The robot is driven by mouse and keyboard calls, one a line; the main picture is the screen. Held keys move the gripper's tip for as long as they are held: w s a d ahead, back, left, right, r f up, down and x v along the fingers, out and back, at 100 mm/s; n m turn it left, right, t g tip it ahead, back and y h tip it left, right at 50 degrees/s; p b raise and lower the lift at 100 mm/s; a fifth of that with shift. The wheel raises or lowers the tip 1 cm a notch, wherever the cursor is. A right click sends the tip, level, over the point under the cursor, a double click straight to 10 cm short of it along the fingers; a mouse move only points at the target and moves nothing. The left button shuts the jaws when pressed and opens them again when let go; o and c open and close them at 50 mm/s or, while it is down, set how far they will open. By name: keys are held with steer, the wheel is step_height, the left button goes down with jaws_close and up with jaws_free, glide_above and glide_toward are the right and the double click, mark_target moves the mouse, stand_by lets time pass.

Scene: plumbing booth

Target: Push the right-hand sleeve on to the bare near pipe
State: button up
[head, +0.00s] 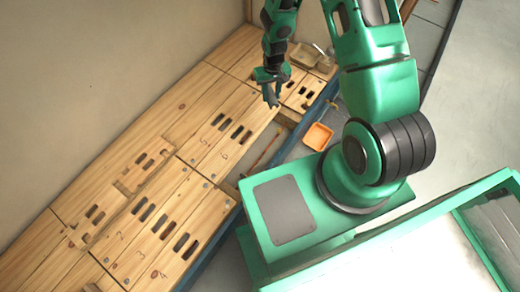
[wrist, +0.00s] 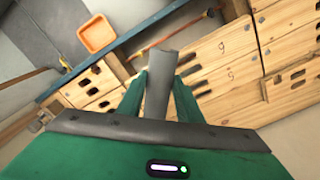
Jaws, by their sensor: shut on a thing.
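My gripper (head: 271,98) is over the wooden panels at the upper middle of the head view. In the wrist view my gripper (wrist: 160,95) is shut on a grey, tube-like piece (wrist: 158,82), which looks like a sleeve. It points away from the palm between the two green fingers. In the head view the held piece is too small to make out. A thin reddish rod (head: 264,150) lies in a gap along the panels' edge; I cannot tell whether it is the near pipe. No pipe is clearly seen at the held piece's tip.
Wooden panels (head: 150,215) with dark slots run along the wall. An orange tray (head: 317,136) sits beyond their blue edge and also shows in the wrist view (wrist: 96,34). A small pale box (head: 304,56) stands at the far end.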

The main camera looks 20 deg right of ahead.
steer(key=a+f+m, duration=0.2)
steer(key=f, duration=0.6)
steer(key=a+f+m, duration=0.2)
steer(key=f+m, duration=0.1)
steer(key=f, duration=0.5)
steer(key=m, duration=0.5)
glide_above(260, 158)
steer(key=shift+w+f, duration=0.1)
steer(key=shift+f, duration=11.4)
steer(key=shift+f, duration=1.8)
steer(key=o, duration=0.8)
step_height(260, 158, up, 11)
steer(key=shift+f, duration=0.15)
